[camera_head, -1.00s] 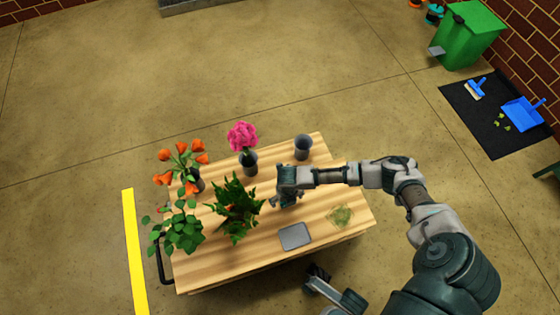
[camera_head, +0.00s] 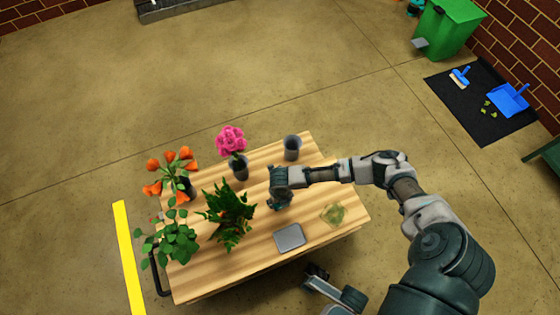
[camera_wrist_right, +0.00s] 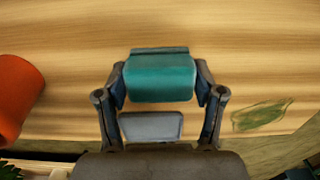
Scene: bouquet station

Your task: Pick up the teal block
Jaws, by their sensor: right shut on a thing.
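The teal block (camera_wrist_right: 160,78) shows in the right wrist view between the two fingers of my right gripper (camera_wrist_right: 161,85). The fingers are shut on its left and right sides. In the head view my right gripper (camera_head: 280,201) is low over the middle of the wooden table (camera_head: 262,258), between the leafy plant and the grey vase. There the block is mostly hidden by the gripper. I cannot tell whether the block is clear of the tabletop.
A leafy plant (camera_head: 230,212), pink flowers (camera_head: 230,139), orange flowers (camera_head: 171,172) and a grey vase (camera_head: 292,148) stand around the gripper. A flat grey pad (camera_head: 289,237) and a yellow-green leafy piece (camera_head: 333,214) lie nearer. An orange pot (camera_wrist_right: 16,95) is left in the wrist view.

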